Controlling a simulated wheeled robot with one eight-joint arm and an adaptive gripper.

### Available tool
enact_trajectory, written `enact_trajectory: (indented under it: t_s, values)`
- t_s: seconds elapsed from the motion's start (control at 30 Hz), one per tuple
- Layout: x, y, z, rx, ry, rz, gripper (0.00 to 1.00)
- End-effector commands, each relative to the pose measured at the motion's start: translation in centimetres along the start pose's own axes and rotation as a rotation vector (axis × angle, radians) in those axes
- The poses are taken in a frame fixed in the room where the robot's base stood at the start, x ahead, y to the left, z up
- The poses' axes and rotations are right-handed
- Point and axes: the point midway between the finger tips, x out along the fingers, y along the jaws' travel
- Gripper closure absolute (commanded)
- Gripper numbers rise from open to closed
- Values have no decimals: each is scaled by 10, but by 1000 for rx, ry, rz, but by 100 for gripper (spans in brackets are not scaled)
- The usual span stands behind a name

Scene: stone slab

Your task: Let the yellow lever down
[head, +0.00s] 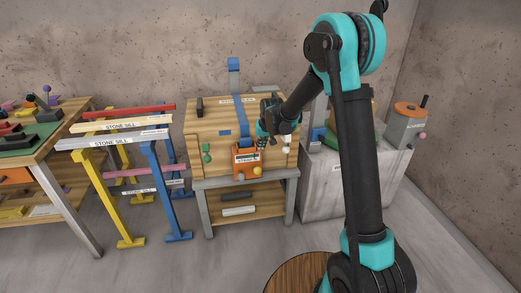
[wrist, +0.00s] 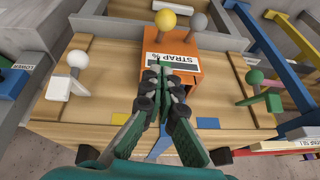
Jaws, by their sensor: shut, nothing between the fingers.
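A yellow ball knob (wrist: 165,19) stands on the orange box (wrist: 183,62) in the wrist view, with a grey knob (wrist: 197,21) beside it. The yellow knob (head: 257,171) also shows at the lower front of the orange box (head: 240,160) in the head view. Little of its lever arm can be seen, so its angle is hard to tell. My gripper (wrist: 165,76) is shut and empty. Its fingertips are over the edge of the orange box, at its "STRAP" label, apart from the yellow knob. It also shows at the box's upper right in the head view (head: 262,143).
A green lever (wrist: 254,78) and a white lever (wrist: 76,62) stand either side of the box on the wooden bench (head: 220,113). A blue strap (head: 241,108) runs over the bench. Sawhorses with stone sills (head: 122,139) stand left; a grey cabinet (head: 330,185) stands right.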

Motion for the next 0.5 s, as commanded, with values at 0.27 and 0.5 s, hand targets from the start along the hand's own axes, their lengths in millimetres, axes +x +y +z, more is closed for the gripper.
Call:
enact_trajectory:
  t_s: [0.27, 0.5]
  values:
    - [49, 0, -1, 0, 0, 0, 100]
    - [87, 0, 5, -1, 0, 0, 100]
